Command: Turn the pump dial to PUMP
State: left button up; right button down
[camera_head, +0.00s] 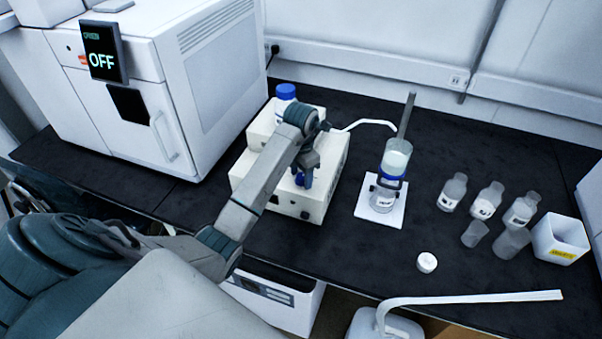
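The pump appears to be the cream box (334,178) on the black bench, with a white tube (368,122) reaching right from it toward a glass column. My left gripper (304,182) points down over the top of this box. Its fingertips are small and dark, and I cannot tell whether they are open, shut or touching anything. The dial cannot be made out; my gripper and forearm cover much of the box. My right gripper is not in view.
A large white instrument (215,85) with a screen (103,60) reading OFF stands at the back left. The glass column (396,160) stands on a white plate right of the pump. Several small bottles (487,200) and a white bin (560,240) are farther right.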

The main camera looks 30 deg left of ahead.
aim_at(302, 176)
pick_arm(q)
jog(key=shift+r, duration=0.2)
jog(key=shift+r+p, duration=0.55)
jog(key=shift+p, duration=0.15)
notch_tip(302, 176, up, 9)
jog(key=p, duration=0.9)
jog(key=shift+r, duration=0.2)
jog(key=shift+d+f, duration=0.1)
